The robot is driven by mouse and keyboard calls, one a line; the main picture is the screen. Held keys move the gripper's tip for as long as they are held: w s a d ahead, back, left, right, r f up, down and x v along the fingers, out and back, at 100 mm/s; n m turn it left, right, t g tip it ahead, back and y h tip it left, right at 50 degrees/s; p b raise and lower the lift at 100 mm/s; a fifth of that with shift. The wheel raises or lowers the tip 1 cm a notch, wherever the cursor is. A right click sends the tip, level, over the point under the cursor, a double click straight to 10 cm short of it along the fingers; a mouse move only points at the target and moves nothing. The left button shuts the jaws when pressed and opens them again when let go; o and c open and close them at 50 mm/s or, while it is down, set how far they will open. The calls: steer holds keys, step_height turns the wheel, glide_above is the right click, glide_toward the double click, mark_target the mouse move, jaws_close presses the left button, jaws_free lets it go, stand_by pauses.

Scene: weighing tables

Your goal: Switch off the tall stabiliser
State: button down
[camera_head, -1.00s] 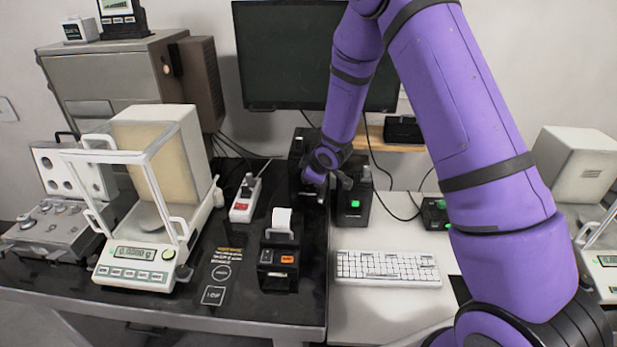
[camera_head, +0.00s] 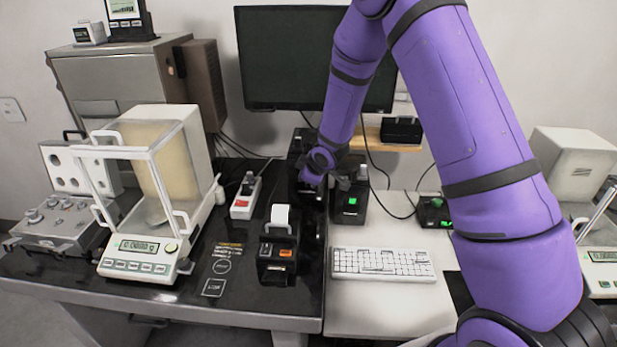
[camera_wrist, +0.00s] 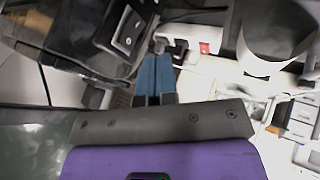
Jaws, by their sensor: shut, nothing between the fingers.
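The tall stabiliser appears to be the tall black box (camera_head: 299,147) behind my wrist in the head view. My arm hides much of its front, so I cannot read its switch there. My gripper (camera_head: 346,182) is close in front of it, beside a shorter black unit (camera_head: 350,207) with a lit green switch. In the wrist view my gripper's blue fingers (camera_wrist: 154,66) are together and empty. A black housing with a rocker switch (camera_wrist: 127,33) lies to their upper left. I cannot tell whether the fingers touch it.
A white power strip (camera_head: 245,197) with a red switch and a small black printer (camera_head: 278,250) stand left of my gripper. A white keyboard (camera_head: 383,264) lies in front. A monitor (camera_head: 290,58) is behind. A glass-doored balance (camera_head: 140,258) stands farther left. Cables run behind the units.

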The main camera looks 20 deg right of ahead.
steer(key=w+r+v, duration=0.1)
steer(key=v, duration=0.9)
steer(key=shift+w+d, duration=0.3)
steer(key=shift+d, duration=0.05)
steer(key=s+d+r+m+h, duration=0.2)
steer(key=s+d+r+m, duration=0.1)
steer(key=s+r, duration=0.5)
steer(key=s+d+r+m+h, duration=0.1)
steer(key=s+d+r+m, duration=0.15)
steer(key=s+r, duration=0.6)
steer(key=s+r+m+g, duration=0.1)
steer(key=s+r+m, duration=0.2)
steer(key=s, duration=0.7)
steer(key=s+a+r+m+g, duration=0.1)
steer(key=s+r+m, duration=0.2)
steer(key=s, duration=0.8)
steer(key=shift+s+r+y, duration=0.2)
steer(key=shift+r+y, duration=0.2)
steer(key=shift+r, duration=0.35)
